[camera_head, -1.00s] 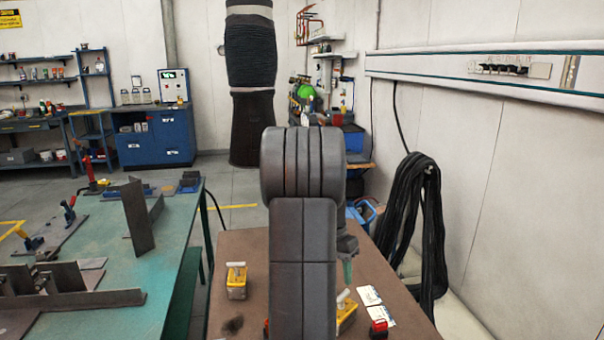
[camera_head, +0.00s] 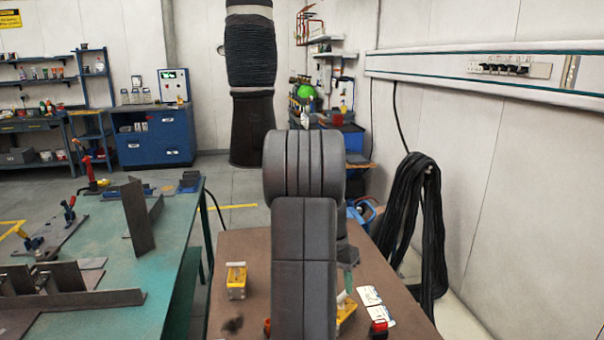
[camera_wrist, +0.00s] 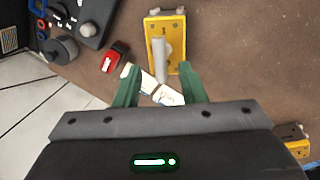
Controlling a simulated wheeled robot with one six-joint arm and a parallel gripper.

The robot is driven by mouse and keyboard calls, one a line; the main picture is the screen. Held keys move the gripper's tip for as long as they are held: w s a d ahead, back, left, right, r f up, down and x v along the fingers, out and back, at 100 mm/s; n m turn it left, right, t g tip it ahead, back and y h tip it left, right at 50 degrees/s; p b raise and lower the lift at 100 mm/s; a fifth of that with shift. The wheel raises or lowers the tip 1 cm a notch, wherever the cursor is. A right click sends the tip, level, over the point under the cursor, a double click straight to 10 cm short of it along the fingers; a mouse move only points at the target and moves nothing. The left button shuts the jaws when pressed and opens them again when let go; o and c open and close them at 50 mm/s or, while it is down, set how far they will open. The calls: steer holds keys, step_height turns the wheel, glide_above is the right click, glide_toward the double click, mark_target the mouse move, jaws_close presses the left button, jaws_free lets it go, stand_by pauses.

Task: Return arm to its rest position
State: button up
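My arm stands in the middle of the head view, over the brown table (camera_head: 250,245). My gripper (camera_head: 348,281) shows there only as a small green piece to the right of the arm; the rest is hidden. In the wrist view, the two green fingers of my gripper (camera_wrist: 160,70) stand wide apart with nothing held between them. White cards (camera_wrist: 160,92) on the table show between the fingers.
A red item (camera_head: 380,329) lies near the cards. Another yellow block (camera_head: 237,282) stands left of my arm. The green welding table (camera_head: 95,255) with upright metal plates is at left. Black cables (camera_head: 428,215) hang at right by the wall.

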steer(key=shift+s+d+f, duration=0.15)
steer(key=shift+s+f, duration=0.05)
steer(key=shift+f, duration=0.9)
steer(key=shift+f+n, duration=0.2)
steer(key=shift+n, duration=0.1)
steer(key=n, duration=0.4)
steer(key=shift+r+t+h, duration=0.1)
steer(key=shift+t+h, duration=0.2)
steer(key=shift+t, duration=0.1)
steer(key=shift+s+n+t, duration=0.1)
steer(key=shift+n+t, duration=0.2)
steer(key=shift+n, duration=1.9)
steer(key=shift+b, duration=0.3)
